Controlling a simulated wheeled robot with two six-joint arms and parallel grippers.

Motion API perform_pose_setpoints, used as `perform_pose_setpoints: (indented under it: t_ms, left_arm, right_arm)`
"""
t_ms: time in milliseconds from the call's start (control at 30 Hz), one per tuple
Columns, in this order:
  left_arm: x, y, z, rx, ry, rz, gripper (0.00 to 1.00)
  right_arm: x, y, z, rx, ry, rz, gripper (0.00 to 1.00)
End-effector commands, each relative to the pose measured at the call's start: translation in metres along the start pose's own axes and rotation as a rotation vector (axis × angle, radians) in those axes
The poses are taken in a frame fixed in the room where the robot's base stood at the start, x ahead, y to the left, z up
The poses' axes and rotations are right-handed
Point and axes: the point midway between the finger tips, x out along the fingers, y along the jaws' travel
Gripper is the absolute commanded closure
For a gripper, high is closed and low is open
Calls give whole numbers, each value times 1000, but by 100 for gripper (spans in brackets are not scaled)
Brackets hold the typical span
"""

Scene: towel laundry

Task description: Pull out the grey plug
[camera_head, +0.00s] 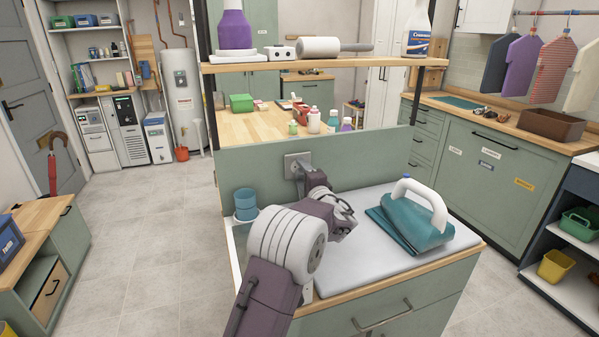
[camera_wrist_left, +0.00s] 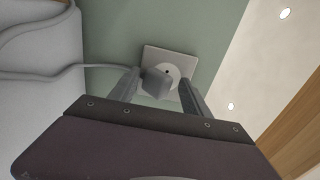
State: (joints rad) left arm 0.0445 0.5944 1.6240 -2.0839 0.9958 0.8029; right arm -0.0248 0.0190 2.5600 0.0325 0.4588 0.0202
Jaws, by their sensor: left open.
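I cannot tell how deep the plug sits. My left gripper (camera_wrist_left: 160,92) is open, with one finger on each side of the plug; contact is not clear. In the head view the socket (camera_head: 291,161) is on the green panel behind the counter, and my left gripper (camera_head: 302,182) reaches up to it. The plug is hard to make out there. My right gripper is not in view.
A wooden shelf (camera_head: 370,61) with bottles spans above.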

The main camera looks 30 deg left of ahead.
Motion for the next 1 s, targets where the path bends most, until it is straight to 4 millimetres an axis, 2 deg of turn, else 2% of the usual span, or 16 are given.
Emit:
perform_pose_setpoints:
  t_ms: [367,400,567,1000]
  left_arm:
    - [0,2,0,0,0,1,42]
    - [0,2,0,0,0,1,55]
    - [0,1,0,0,0,-1,99]
    - [-9,1,-1,-1,2,-3,100]
  right_arm:
    - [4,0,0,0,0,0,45]
    - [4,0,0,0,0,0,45]
    - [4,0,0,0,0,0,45]
    - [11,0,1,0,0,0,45]
